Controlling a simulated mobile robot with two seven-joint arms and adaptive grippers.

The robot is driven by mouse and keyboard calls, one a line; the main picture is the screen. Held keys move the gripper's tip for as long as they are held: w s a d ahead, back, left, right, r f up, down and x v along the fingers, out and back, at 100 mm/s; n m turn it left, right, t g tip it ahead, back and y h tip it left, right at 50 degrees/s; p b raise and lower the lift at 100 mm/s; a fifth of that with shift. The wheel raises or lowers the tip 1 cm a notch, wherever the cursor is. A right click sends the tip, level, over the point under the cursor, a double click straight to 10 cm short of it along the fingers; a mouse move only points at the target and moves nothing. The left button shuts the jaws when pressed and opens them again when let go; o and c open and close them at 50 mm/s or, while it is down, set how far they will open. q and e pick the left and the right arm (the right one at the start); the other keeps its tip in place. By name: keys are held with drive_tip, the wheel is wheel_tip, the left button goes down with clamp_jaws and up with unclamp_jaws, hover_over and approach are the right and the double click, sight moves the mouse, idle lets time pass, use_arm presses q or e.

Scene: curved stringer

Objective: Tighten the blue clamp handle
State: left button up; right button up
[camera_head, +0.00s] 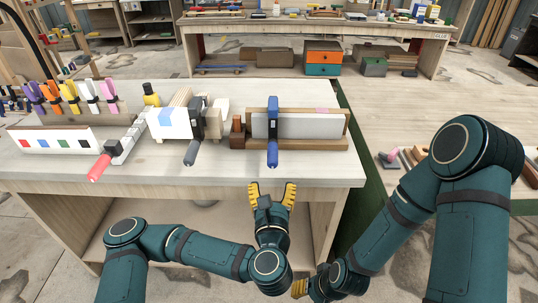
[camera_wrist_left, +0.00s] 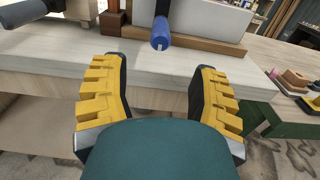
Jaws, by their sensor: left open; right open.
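The blue clamp (camera_head: 273,130) stands on the workbench, across a grey-white panel (camera_head: 300,126) set in a brown wooden holder (camera_head: 325,143). Its blue handle (camera_head: 272,154) points toward me over the bench top; in the left wrist view the handle (camera_wrist_left: 161,33) shows at top centre, beyond the fingers. My left gripper (camera_head: 272,188) is open and empty, just in front of the bench edge, below and apart from the handle. My right gripper (camera_head: 302,287) is low at the bottom centre, empty as far as I see, and partly hidden by its arm.
Left of the blue clamp, a black-handled clamp (camera_head: 195,135) holds pale blocks. A red-handled clamp (camera_head: 105,160) lies farther left by a rack of coloured clamps (camera_head: 75,100). The bench front edge (camera_head: 215,184) lies close to my left gripper. The bench top right of the holder is clear.

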sight(272, 154)
use_arm(q)
drive_tip(key=w+b, duration=0.2)
drive_tip(key=w, duration=1.1)
clamp_jaws()
